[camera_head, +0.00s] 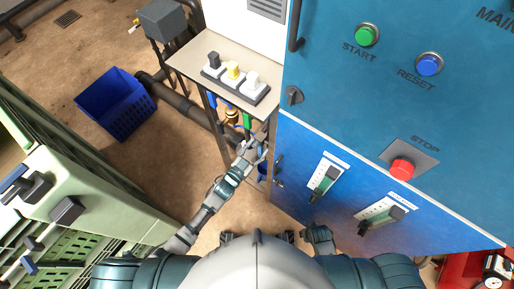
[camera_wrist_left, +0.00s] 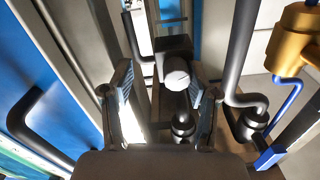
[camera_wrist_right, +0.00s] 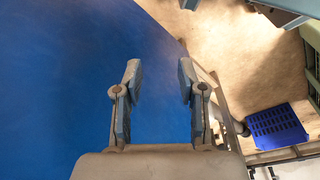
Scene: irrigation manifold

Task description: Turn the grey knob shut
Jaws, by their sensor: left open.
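In the left wrist view my left gripper (camera_wrist_left: 160,88) is open. Between its fingers is a dark fitting with a pale grey round end (camera_wrist_left: 177,80), perhaps the grey knob; I cannot tell whether the fingers touch it. In the head view my left gripper (camera_head: 261,142) is at the pipes beside the blue cabinet, below the shelf, and largely hides what lies there. On the shelf (camera_head: 190,63) stand a dark grey, a yellow and a white switch-like piece (camera_head: 213,64). My right gripper (camera_wrist_right: 158,85) is open and empty in front of a blue panel.
The blue cabinet (camera_head: 345,95) bears green and blue buttons, a red stop button (camera_head: 402,169) and lever switches. Pipes and a brass valve (camera_wrist_left: 295,38) stand close beside my left gripper. A blue crate (camera_head: 114,103) is on the floor. A green machine (camera_head: 75,195) stands at left.

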